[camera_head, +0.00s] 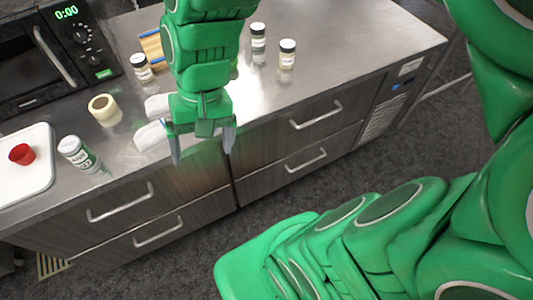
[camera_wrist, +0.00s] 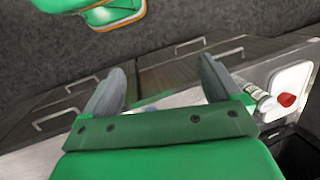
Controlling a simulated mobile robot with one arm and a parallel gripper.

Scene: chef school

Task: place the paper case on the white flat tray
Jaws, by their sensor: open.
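The paper case, a small red cup (camera_head: 22,154), sits on the white flat tray (camera_head: 38,182) at the left end of the counter. In the wrist view the red case (camera_wrist: 287,99) and the tray (camera_wrist: 292,78) show at the right edge. My gripper (camera_head: 203,153) points down near the counter's front edge, well to the right of the tray and apart from it. Its two fingers are spread with nothing between them; the wrist view also shows the gap (camera_wrist: 161,75) empty.
A white jar with a green label (camera_head: 78,154) stands right of the tray. A cream tape-like roll (camera_head: 103,108) is behind it. White objects (camera_head: 152,137) lie beside my gripper. Small jars (camera_head: 142,68) (camera_head: 287,54) and a microwave (camera_head: 50,50) stand farther back.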

